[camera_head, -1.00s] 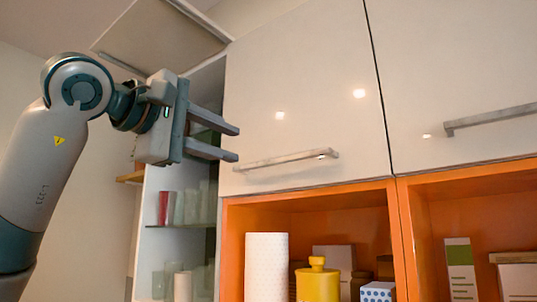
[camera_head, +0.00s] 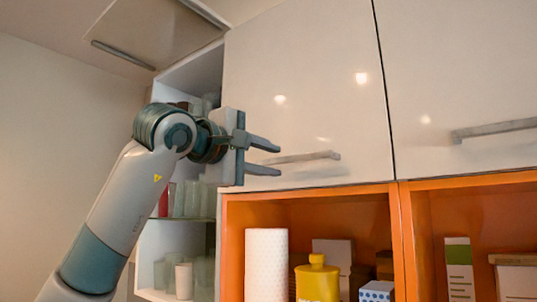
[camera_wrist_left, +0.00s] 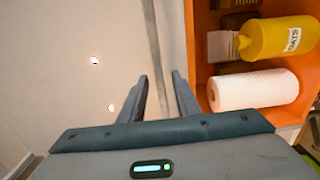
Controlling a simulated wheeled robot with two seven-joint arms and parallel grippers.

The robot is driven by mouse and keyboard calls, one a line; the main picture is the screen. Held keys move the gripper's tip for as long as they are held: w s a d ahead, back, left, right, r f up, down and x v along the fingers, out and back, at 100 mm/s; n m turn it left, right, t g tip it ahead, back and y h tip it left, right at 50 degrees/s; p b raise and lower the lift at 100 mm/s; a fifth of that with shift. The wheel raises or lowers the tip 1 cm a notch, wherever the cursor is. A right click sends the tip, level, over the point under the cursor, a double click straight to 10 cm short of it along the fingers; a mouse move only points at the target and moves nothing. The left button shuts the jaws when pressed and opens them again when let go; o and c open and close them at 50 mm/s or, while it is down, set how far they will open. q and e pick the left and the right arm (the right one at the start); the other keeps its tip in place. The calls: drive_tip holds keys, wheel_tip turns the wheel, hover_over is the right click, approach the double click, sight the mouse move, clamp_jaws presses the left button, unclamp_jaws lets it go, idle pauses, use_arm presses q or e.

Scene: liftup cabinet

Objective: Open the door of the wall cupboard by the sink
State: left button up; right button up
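The middle wall cupboard has a closed glossy cream door (camera_head: 305,95) with a grey bar handle (camera_head: 318,156) along its lower edge. The door also shows in the left wrist view (camera_wrist_left: 70,80). My left gripper (camera_head: 279,160) is open at the handle's left end, one finger above the bar and one below. In the left wrist view the handle (camera_wrist_left: 153,40) runs as a strip between the two open fingers (camera_wrist_left: 160,82). I cannot tell whether they touch it. The sink and my right gripper are not in view.
At upper left, a panel with a bar handle (camera_head: 122,55) is raised above open shelves holding glasses (camera_head: 186,200). Another closed door (camera_head: 460,70) is at right. Below are orange open compartments (camera_head: 300,210) with a white roll (camera_head: 266,265) and yellow bottle (camera_head: 317,280).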

use_arm(q)
clamp_jaws()
idle(0.3)
